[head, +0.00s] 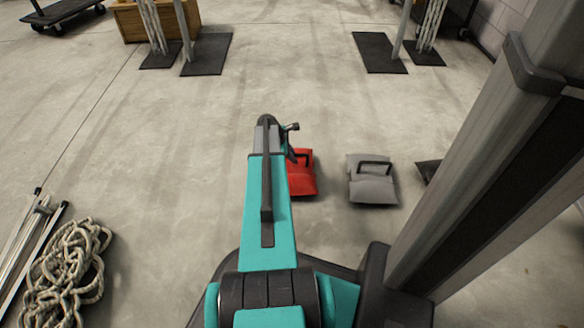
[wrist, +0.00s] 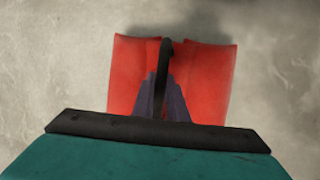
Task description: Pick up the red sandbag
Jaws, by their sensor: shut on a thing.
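The red sandbag (head: 302,182) is at the middle of the head view, just right of my arm, which hides its left part. In the wrist view the red sandbag (wrist: 208,75) fills the centre, with a dark strap handle (wrist: 166,55) running along its middle. My gripper (wrist: 163,92) is over the bag, with its two fingers shut on the handle from both sides. In the head view my gripper (head: 292,150) is mostly hidden by my arm. I cannot tell whether the bag touches the floor.
A grey sandbag (head: 373,182) lies to the right, with a dark bag (head: 428,171) beyond it, partly hidden by my column. Coiled rope (head: 68,275) and metal poles (head: 25,235) lie at left. Dark mats (head: 380,52) lie at the back. The floor between is clear.

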